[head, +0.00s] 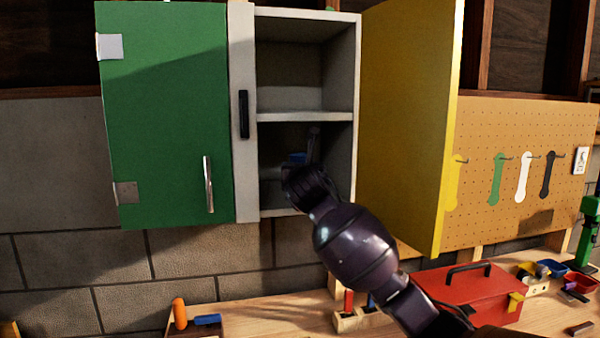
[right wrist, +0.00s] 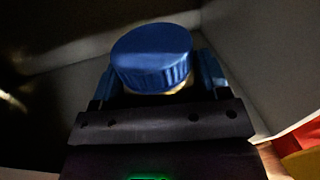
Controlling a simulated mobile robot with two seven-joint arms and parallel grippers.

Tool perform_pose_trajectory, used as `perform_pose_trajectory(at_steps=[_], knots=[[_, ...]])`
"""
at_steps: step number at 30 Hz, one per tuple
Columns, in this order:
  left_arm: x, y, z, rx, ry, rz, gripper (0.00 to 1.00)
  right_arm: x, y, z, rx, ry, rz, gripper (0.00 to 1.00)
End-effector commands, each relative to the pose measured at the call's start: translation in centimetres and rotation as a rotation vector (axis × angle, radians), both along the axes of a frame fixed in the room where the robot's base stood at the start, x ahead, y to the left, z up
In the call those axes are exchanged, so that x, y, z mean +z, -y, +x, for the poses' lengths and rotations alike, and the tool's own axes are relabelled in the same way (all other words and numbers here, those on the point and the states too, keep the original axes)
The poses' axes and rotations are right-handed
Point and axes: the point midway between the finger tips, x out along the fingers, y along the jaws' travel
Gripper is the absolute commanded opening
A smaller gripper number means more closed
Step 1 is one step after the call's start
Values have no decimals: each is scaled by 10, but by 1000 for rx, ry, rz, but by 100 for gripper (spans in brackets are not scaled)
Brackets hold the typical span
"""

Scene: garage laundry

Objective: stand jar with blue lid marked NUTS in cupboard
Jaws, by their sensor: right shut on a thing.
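The cupboard (head: 356,160) hangs on the wall with its green left door (head: 165,110) shut and its yellow right door (head: 405,120) open. My right gripper (head: 299,165) reaches into the lower compartment of the open side. It is shut on the jar with the blue lid (head: 293,159), mostly hidden behind my gripper in the head view. In the right wrist view the blue lid (right wrist: 152,55) stands up between the fingers of my right gripper (right wrist: 158,92). The NUTS marking is not visible. I cannot tell whether the jar touches the cupboard floor. My left gripper is not in view.
The upper compartment (head: 290,70) looks empty above the middle shelf (head: 305,117). Below, the workbench (head: 270,318) holds a red toolbox (head: 465,295), small bins (head: 550,268) and tools. A pegboard (head: 520,140) hangs at the right.

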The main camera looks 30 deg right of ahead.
Motion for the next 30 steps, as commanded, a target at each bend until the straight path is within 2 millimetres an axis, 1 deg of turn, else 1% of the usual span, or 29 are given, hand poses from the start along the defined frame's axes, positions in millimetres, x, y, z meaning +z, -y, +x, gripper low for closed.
perform_pose_trajectory(at_steps=[2, 9, 11, 13, 25, 26, 30], knots=[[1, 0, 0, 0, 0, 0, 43, 1, 3, 6, -1, 0, 1, 31], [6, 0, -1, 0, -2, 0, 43, 1, 15, 35, -1, -1, 1, 31], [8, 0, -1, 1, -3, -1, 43, -9, 14, 34, 2, -1, 2, 31], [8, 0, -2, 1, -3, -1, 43, -13, 14, 33, 1, 0, 0, 31], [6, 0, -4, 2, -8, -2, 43, -17, 14, 33, 0, 1, -2, 31], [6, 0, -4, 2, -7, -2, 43, -18, 14, 33, 0, 0, -1, 70], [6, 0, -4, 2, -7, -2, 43, -17, 14, 33, 0, 0, 0, 92]])
